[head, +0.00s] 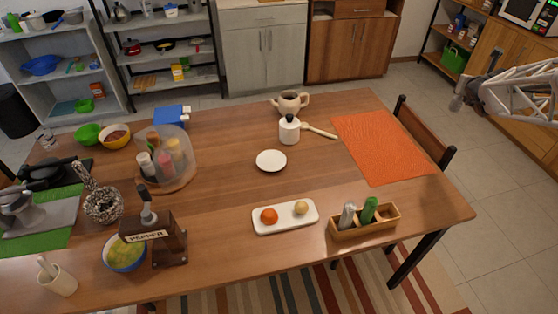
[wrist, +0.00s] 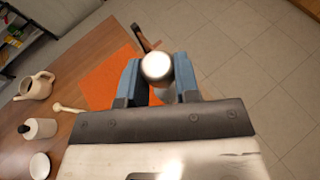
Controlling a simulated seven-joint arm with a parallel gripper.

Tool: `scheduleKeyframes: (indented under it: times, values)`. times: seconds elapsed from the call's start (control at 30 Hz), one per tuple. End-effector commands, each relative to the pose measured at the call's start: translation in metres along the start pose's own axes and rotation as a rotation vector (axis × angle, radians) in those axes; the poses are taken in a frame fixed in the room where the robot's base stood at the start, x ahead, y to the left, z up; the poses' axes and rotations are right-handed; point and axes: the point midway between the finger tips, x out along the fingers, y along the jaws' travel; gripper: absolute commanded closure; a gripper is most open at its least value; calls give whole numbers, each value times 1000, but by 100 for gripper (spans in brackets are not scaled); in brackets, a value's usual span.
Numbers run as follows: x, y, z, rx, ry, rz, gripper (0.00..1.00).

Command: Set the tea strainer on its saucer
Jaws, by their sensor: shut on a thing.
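My gripper (wrist: 158,80) is shut on a short grey cylinder with a bright round top (wrist: 156,66), seen end-on in the wrist view. In the head view my gripper (head: 468,87) is high at the far right, with the grey cylinder (head: 456,103) at its tip, off the table. A small white saucer (head: 271,161) lies bare mid-table; it also shows at the left edge of the wrist view (wrist: 39,166). A cream long-handled piece with a round end (head: 320,131), perhaps the tea strainer, lies beside the white jar (head: 289,131). I cannot tell for certain.
A teapot (head: 290,102) stands behind the jar. An orange mat (head: 382,145) covers the table's right. A wooden caddy (head: 363,224) holds a grey and a green shaker; a white tray (head: 285,218) holds two round items. The table around the saucer is clear.

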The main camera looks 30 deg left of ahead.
Motion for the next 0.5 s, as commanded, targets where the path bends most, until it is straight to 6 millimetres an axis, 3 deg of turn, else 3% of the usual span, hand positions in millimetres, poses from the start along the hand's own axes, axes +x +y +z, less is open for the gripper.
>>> scheduleKeyframes:
  times: [0.27,0.5]
  values:
    - [-6,37,-30,-31,1,75,100]
    - [-8,83,-52,-74,3,180,100]
